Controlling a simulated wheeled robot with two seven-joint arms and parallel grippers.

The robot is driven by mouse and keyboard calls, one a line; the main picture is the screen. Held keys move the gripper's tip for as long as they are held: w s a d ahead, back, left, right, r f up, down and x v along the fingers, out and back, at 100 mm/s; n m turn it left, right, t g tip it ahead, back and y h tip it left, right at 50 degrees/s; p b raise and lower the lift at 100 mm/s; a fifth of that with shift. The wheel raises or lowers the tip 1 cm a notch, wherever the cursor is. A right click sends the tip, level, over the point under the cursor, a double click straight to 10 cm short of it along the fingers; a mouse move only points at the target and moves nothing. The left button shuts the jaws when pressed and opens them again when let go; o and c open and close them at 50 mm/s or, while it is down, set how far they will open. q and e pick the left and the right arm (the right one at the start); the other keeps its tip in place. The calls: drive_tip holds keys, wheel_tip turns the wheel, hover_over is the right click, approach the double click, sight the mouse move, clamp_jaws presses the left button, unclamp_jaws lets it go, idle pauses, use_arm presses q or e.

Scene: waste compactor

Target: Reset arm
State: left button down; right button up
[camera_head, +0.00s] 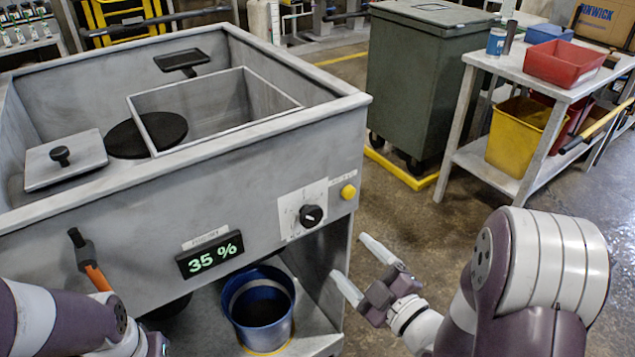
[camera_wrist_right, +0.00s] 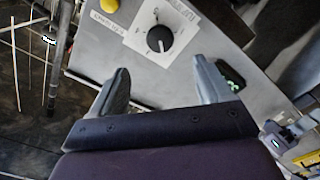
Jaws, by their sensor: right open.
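My right gripper (camera_head: 362,265) is open and empty in the head view. It is in front of the right side of the grey compactor (camera_head: 120,235), below its black dial (camera_head: 311,216) and yellow button (camera_head: 348,192). In the right wrist view, the open fingers (camera_wrist_right: 162,85) point toward the panel, with the dial (camera_wrist_right: 160,39) between and beyond them. I see no contact with the panel. My left arm comes in at the lower left of the head view; its fingertips do not show.
The compactor's display (camera_head: 210,255) reads 35 %. A blue bucket (camera_head: 258,300) stands in the opening below. An orange-and-black handle (camera_head: 88,262) is at the front left. A green wheeled bin (camera_head: 420,75) and a table with red and yellow containers stand behind right.

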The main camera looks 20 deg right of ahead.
drive_tip(key=s+d+f+m+g+h, duration=0.4)
drive_tip(key=f+m+g, duration=0.2)
drive_tip(key=g, duration=0.1)
drive_tip(key=s+d+f+m+g+h, duration=0.3)
drive_tip(key=s+d+f+m+g, duration=0.1)
drive_tip(key=f+m+g, duration=0.25)
drive_tip(key=a+r+g, duration=0.2)
drive_tip(key=a+r, duration=0.3)
drive_tip(key=a, duration=0.3)
wheel_tip(320, 180, up, 21)
drive_tip(key=p, duration=2.1)
drive_tip(key=shift+w+y, duration=0.3)
drive_tip(key=shift+y, duration=0.1)
drive_tip(key=shift+a, duration=0.1)
clamp_jaws()
